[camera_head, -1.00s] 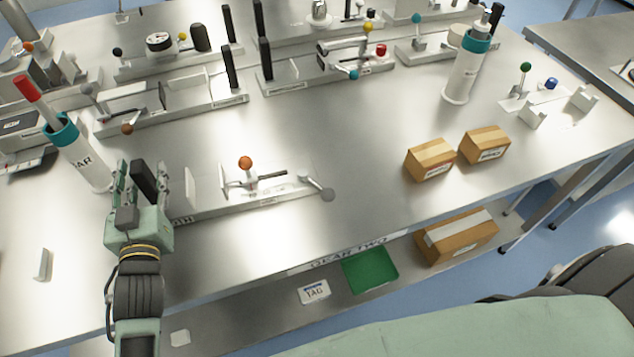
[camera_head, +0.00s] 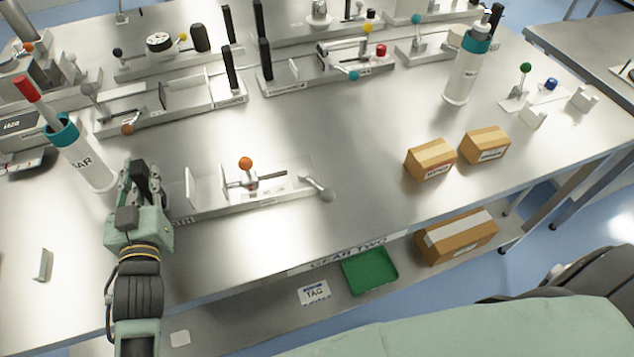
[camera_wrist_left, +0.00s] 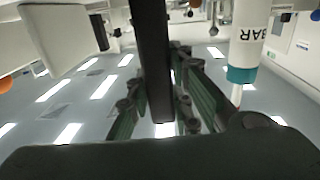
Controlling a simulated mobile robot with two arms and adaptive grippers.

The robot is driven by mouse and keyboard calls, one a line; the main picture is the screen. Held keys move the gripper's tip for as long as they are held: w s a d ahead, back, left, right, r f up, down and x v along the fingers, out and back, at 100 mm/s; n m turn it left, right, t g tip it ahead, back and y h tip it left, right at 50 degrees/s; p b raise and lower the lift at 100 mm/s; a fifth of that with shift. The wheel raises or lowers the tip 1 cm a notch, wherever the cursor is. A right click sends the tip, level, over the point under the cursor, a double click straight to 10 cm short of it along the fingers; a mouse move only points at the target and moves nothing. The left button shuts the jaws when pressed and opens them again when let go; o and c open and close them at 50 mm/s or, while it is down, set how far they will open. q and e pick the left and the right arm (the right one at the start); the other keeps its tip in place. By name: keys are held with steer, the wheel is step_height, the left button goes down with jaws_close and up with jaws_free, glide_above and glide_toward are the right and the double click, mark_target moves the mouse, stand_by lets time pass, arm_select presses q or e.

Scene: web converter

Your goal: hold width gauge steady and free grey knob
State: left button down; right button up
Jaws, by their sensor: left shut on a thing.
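The width gauge (camera_head: 240,203) is a low metal fixture at the front of the bench, with upright plates and an orange ball knob (camera_head: 245,163) on its slide. The grey knob (camera_head: 327,195) sits on the end of a short lever at the gauge's right end. My left gripper (camera_head: 140,178) is shut on the black upright handle at the gauge's left end. In the left wrist view the black handle (camera_wrist_left: 152,60) stands between the two fingers. The fingers hide most of the handle in the head view. My right gripper is not in view.
A white cylinder with a teal collar (camera_head: 88,160) stands close behind my left gripper. Two cardboard boxes (camera_head: 430,160) (camera_head: 484,145) sit to the right. Other fixtures (camera_head: 170,108) line the back. A green tray (camera_head: 370,270) lies below the front edge.

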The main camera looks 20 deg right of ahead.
arm_select(q)
steer(key=shift+r, duration=0.2)
steer(key=shift+f, duration=0.1)
steer(key=shift+f, duration=0.5)
